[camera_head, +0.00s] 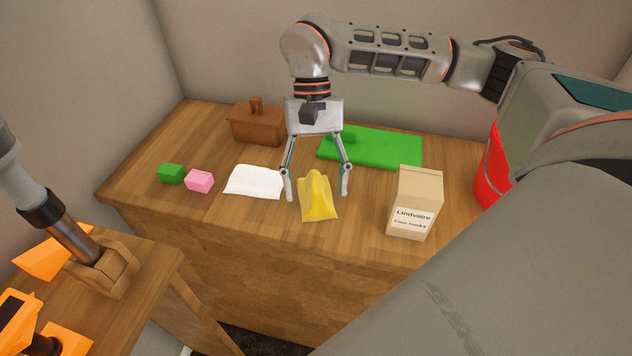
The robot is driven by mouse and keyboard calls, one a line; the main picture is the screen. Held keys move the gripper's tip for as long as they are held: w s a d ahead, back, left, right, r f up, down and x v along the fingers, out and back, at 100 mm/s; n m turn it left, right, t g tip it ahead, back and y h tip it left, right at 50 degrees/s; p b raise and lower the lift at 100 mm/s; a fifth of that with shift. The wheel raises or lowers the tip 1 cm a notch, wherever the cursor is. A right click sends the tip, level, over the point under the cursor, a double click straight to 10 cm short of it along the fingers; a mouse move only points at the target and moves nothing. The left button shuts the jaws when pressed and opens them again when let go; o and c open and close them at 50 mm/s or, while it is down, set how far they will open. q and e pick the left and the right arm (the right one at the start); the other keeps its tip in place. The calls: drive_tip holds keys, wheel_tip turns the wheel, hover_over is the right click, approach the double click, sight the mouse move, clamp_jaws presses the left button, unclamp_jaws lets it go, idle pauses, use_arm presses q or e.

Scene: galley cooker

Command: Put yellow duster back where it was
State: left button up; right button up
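The yellow duster (318,200) lies on the wooden counter, near its front edge, with its upper part bunched into a raised peak. My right gripper (317,190) points down over it with its two fingers spread wide. One finger is to the left of the duster and the other to its right, with gaps between fingers and cloth. The gripper looks empty. A white cloth (254,182) lies flat just left of the left finger. I cannot make out my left gripper in this view.
On the counter (150,207) are a green block (171,174), a pink block (199,181), a brown lidded box (258,125), a green board (390,148) and a labelled carton (414,203). A red object (489,175) stands far right. A lower wooden table (150,268) holds orange items (48,259).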

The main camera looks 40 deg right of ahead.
drive_tip(key=p+v, duration=0.1)
drive_tip(key=v, duration=1.1)
drive_tip(key=shift+d+r, duration=0.1)
drive_tip(key=shift+r, duration=0.1)
